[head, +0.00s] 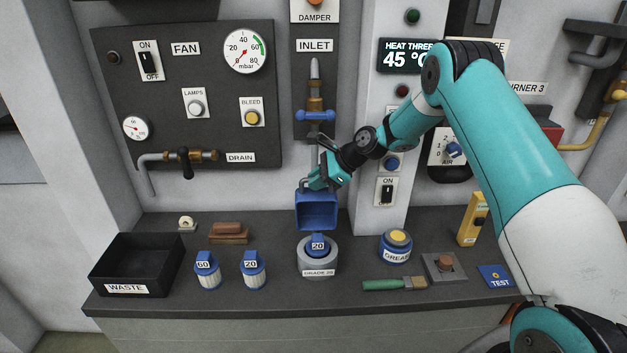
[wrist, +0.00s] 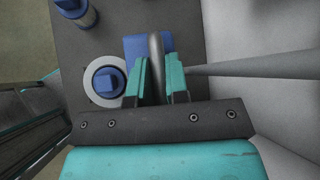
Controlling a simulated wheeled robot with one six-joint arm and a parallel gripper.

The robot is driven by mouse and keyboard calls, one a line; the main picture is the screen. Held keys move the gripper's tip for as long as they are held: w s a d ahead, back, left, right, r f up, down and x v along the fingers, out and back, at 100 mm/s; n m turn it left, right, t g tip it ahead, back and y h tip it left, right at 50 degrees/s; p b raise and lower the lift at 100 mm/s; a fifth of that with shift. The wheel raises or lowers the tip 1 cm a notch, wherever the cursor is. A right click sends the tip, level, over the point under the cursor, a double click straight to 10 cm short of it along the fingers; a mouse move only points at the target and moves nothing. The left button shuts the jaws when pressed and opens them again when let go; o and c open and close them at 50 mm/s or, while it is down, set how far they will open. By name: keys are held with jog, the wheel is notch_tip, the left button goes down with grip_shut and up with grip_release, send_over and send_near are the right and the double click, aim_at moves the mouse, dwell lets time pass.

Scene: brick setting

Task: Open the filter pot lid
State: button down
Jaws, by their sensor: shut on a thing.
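A blue, hollow, square-edged piece (head: 316,210), which looks like the filter pot or its lid, is under the inlet pipe with its dark hollow facing the head camera. I cannot tell how its lid and body divide. My gripper (head: 322,180) is just above its top edge. In the wrist view my gripper (wrist: 158,80) is shut on a grey bar handle (wrist: 155,50), with the blue surface (wrist: 137,44) behind it. A grey round holder (head: 318,268) marked GRADE 20 stands in front and below, with a blue-topped cartridge (head: 318,244) marked 20 in it.
The inlet pipe (wrist: 250,66) runs close beside my fingers. On the counter are a black WASTE bin (head: 125,288), cartridges marked 60 (head: 207,268) and 20 (head: 253,268), a GREASE tin (head: 396,247) and a brush (head: 395,284). The wall panel stands behind.

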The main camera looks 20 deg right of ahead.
jog(key=shift+d+f, duration=0.1)
jog(key=shift+d, duration=0.15)
jog(key=c, duration=1.2)
grip_release()
jog(key=shift+o, duration=0.4)
jog(key=shift+a, duration=0.15)
